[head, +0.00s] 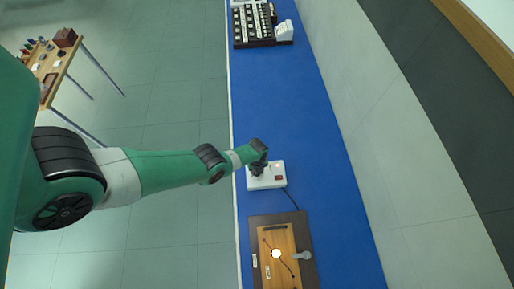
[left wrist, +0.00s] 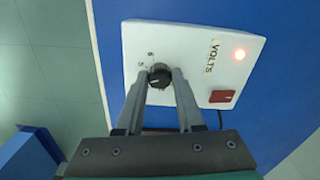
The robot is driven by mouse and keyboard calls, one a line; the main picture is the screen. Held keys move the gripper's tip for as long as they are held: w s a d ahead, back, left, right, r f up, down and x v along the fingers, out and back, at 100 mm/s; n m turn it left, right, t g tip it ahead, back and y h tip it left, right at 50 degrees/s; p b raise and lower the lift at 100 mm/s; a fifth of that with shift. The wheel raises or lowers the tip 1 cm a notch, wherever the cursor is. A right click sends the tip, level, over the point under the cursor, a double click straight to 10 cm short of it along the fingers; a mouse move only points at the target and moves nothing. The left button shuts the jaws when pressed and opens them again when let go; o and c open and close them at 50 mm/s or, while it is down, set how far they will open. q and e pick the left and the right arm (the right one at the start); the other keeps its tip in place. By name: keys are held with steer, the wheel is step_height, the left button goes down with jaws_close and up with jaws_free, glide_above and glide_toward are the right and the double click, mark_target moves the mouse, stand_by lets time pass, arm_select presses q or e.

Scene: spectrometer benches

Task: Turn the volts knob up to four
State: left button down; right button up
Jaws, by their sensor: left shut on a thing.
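A white box labelled VOLTS (left wrist: 190,45) sits on the blue bench top, and it also shows in the head view (head: 277,180). Its black volts knob (left wrist: 159,77) sits between the fingertips of my left gripper (left wrist: 160,74), which is shut on it. The digits 5 and 6 show beside the knob; its other marks are hidden by the fingers. A red switch (left wrist: 221,96) and a lit light (left wrist: 239,54) are on the box face. In the head view my left gripper (head: 257,168) reaches the box from the left and hides the knob. My right gripper is not in view.
A dark board with a wooden panel (head: 278,250) lies nearer on the blue bench (head: 290,110); a cable runs from the box toward it. A dark rack (head: 252,25) stands at the far end. The bench between is clear. A wooden table (head: 52,68) stands at left.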

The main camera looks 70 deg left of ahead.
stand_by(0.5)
arm_select(q)
steer(key=c, duration=0.5)
jaws_free()
